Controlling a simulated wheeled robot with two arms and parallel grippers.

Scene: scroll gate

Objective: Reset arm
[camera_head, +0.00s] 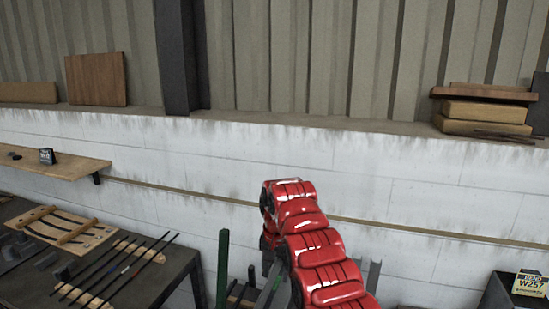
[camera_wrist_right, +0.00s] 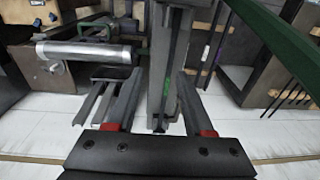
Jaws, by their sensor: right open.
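My red right arm (camera_head: 320,262) rises from the bottom of the head view and bends over at its top, in front of the white wall. In that view the arm largely hides its gripper. In the right wrist view my right gripper (camera_wrist_right: 157,85) is open, with its two dark fingers apart. I see nothing clearly held between them. A grey metal upright stands beyond and between the fingers; I cannot tell whether they touch it. My left arm and gripper are in neither view.
A dark table (camera_head: 150,285) with thin black rods (camera_head: 135,272) and a wooden rack (camera_head: 62,228) stands at the left. A green post (camera_head: 222,268) is just left of my arm. Wooden blocks (camera_head: 484,111) lie on the right ledge. A metal cylinder (camera_wrist_right: 85,52) shows in the wrist view.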

